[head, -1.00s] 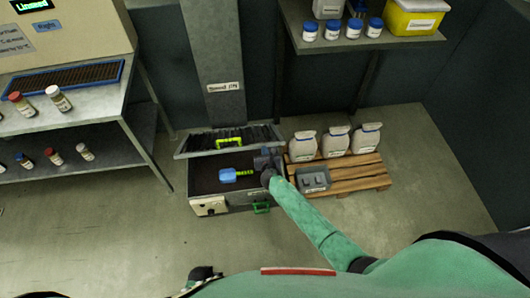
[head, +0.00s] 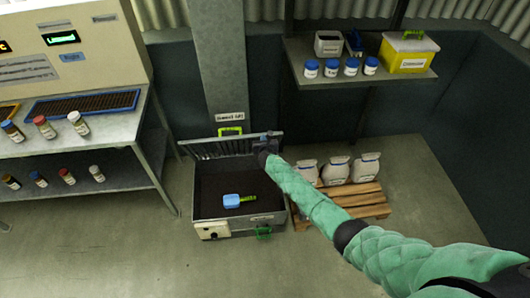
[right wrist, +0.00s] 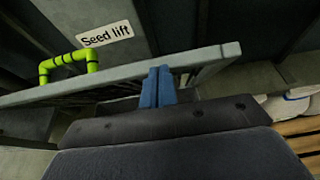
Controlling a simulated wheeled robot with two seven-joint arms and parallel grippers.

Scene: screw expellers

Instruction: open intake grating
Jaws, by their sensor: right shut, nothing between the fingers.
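The intake grating (head: 205,150), a barred grey panel with a bright green handle (head: 230,131), stands raised along the back edge of the open intake box (head: 272,224). The box's dark interior holds a blue scoop with a green handle (head: 232,201). My right gripper (head: 266,145) is at the grating's right end. In the right wrist view, its blue fingers (right wrist: 157,88) are closed together, against or just beside the grating's frame (right wrist: 205,58); contact is unclear. The green handle (right wrist: 70,62) is left of them. My left gripper is out of view.
A post labelled "Seed lift" (head: 217,70) rises behind the box. Several white sacks sit on a pallet (head: 372,211) to the right. A bench with jars (head: 60,112) is at left, and a wall shelf (head: 340,78) is above. The floor in front is clear.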

